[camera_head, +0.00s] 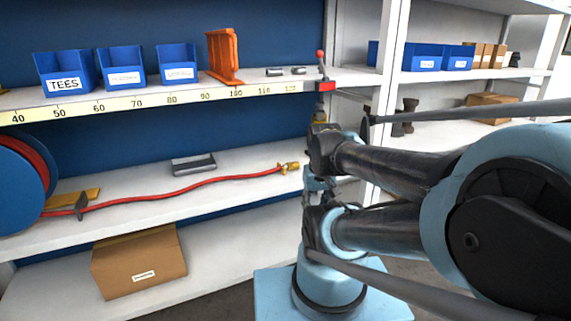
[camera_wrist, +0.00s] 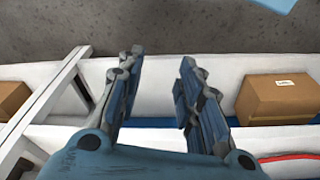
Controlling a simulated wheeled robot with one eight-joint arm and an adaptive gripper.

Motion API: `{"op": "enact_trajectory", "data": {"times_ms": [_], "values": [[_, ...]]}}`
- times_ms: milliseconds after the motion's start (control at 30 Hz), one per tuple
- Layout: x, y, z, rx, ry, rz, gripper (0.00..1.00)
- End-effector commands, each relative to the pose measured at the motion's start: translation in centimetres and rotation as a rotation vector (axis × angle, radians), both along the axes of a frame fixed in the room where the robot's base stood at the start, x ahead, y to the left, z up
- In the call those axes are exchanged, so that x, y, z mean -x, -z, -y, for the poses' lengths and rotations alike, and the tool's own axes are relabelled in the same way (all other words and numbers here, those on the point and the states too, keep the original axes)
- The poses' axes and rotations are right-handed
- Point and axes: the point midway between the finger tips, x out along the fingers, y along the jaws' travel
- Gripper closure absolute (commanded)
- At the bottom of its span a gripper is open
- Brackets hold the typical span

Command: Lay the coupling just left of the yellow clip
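Two small grey metal fittings lie on the upper shelf in the head view, a left one (camera_head: 275,71) and a right one (camera_head: 298,70). They look like couplings, but they are too small to tell for sure. I cannot clearly make out a yellow clip. A brass-yellow fitting (camera_head: 290,166) sits at the end of the red hose on the middle shelf. My gripper (camera_wrist: 160,62) is open in the wrist view, with nothing between its fingers. It points down past the shelf edge towards the floor. In the head view my arm hides part of the shelf's right end.
An orange bracket (camera_head: 223,56) stands left of the fittings, beside several blue bins. A red-knobbed lever (camera_head: 321,66) stands right of them. A yellow ruler strip (camera_head: 140,99) runs along the shelf edge. The middle shelf holds a grey tray (camera_head: 194,164) and a hose reel (camera_head: 22,185).

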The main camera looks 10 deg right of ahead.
Motion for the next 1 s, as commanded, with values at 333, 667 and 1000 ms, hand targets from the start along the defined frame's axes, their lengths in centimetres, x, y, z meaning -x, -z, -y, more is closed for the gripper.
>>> {"op": "enact_trajectory", "data": {"times_ms": [333, 667, 1000], "values": [[0.0, 0.0, 0.0, 0.0, 0.0, 0.0, 0.67], [-1.2, -1.5, -0.4, -0.023, 0.085, 0.013, 0.62], [-7.9, -3.7, -0.1, -0.1, 0.379, 0.021, 0.62]]}}
